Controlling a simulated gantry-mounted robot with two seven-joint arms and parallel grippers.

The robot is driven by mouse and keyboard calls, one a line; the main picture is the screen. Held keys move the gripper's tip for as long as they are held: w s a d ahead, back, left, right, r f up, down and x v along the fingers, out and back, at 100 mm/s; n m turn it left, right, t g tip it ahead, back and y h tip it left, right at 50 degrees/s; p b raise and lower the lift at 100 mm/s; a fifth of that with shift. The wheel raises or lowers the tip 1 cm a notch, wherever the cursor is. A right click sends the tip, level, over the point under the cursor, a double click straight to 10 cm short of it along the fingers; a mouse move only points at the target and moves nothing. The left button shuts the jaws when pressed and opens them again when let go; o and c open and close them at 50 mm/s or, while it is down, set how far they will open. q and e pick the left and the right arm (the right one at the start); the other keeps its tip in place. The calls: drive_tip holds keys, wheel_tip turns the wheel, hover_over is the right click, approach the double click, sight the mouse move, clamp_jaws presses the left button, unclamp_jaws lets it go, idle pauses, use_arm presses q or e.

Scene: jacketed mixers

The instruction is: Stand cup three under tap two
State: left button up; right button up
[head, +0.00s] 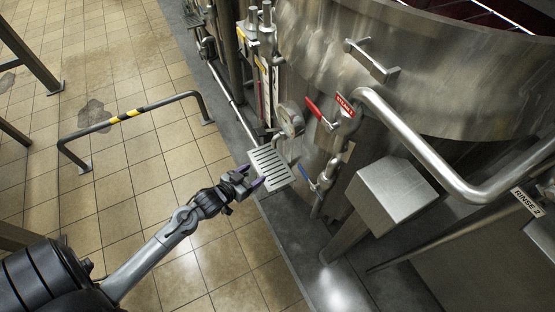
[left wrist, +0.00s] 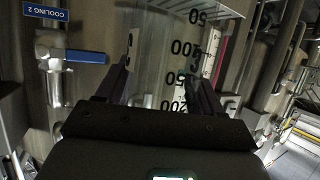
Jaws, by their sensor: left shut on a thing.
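My left gripper (head: 251,178) is at the front edge of a slotted metal tray (head: 283,180) beside the large steel vessel (head: 330,50). In the left wrist view, my left gripper (left wrist: 165,85) is shut on a clear cup (left wrist: 160,62) with black graduation marks. In the head view the clear cup can hardly be made out at the fingers. Metal pipework rises just behind the slotted tray; which part is tap two cannot be told. My right gripper is not in view.
A red-handled valve (head: 320,113) and a blue-handled valve (head: 311,186) stand right of the tray. The blue handle (left wrist: 85,57) also shows under a "COOLING 2" sign (left wrist: 43,12). A steel box (head: 393,190) is at right. A floor rail (head: 130,117) stands left on open tiles.

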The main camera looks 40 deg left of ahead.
use_arm(q)
drive_tip(key=shift+w+d+r+b+x, duration=0.15)
drive_tip(key=shift+b+x, duration=0.7)
drive_tip(key=shift+x, duration=1.4)
drive_tip(key=shift+w+d+r+b+x, duration=0.1)
drive_tip(key=shift+r+b+x, duration=0.45)
drive_tip(key=shift+x, duration=1.7)
drive_tip(key=shift+d+f+b+x, duration=0.15)
drive_tip(key=shift+b+x, duration=0.95)
drive_tip(key=shift+x, duration=1.1)
drive_tip(key=shift+r, duration=0.15)
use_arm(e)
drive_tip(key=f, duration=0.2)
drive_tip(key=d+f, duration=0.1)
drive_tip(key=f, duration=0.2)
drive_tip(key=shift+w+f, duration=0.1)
use_arm(q)
drive_tip(key=o, duration=1)
